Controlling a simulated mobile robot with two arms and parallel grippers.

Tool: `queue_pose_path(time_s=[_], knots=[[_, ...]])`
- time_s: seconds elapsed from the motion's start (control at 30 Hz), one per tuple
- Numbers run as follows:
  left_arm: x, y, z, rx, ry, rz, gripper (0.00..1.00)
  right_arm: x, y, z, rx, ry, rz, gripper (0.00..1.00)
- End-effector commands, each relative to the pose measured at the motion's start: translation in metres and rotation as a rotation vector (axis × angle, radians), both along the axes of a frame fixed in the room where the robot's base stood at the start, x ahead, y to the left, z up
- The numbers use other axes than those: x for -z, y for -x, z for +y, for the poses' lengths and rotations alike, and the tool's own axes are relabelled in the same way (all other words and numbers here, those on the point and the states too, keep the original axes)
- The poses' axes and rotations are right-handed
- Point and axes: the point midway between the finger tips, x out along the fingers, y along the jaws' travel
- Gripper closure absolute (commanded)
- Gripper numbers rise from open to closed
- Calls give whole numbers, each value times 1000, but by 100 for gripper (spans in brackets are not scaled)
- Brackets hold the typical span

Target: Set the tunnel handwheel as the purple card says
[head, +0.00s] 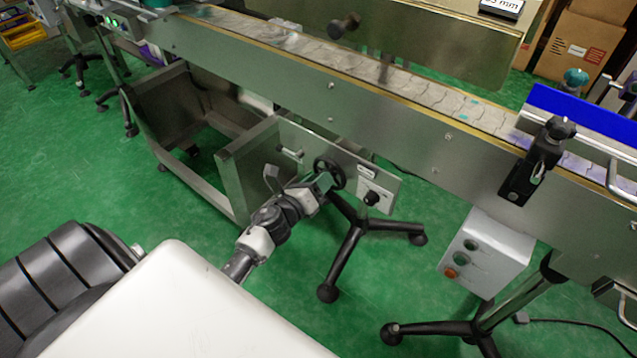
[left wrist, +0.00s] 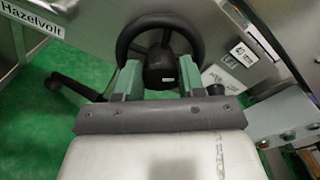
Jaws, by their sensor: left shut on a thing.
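The black handwheel (head: 341,170) sits on a steel panel below the conveyor in the head view. In the left wrist view the handwheel (left wrist: 160,66) fills the top centre, with its round rim and dark hub. My left gripper (head: 321,184) is at the handwheel. In the left wrist view its green fingers (left wrist: 159,82) stand on both sides of the hub, shut on the wheel. A small plate reading "40 mm" (left wrist: 241,54) is right of the wheel. No purple card can be made out. My right gripper is not in view.
A black knob (head: 372,198) is right of the handwheel. The conveyor (head: 330,88) runs across above it. A display ending in "mm" (head: 501,7) is at the top. A grey control box (head: 487,254) and black stand legs (head: 343,255) are nearby. Green floor lies open at left.

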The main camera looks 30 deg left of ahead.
Motion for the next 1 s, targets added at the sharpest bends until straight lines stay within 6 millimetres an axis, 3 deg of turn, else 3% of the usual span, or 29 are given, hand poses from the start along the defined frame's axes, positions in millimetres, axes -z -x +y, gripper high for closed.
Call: queue_pose_path(time_s=[0.47,0.5,0.63,1.0], knots=[[2,1,0,0,-14,2,84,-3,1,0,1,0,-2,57],[2,1,0,0,-14,2,58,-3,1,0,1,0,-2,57],[1,1,0,0,-14,1,38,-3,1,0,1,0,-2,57],[1,6,0,0,-13,1,35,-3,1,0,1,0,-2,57]])
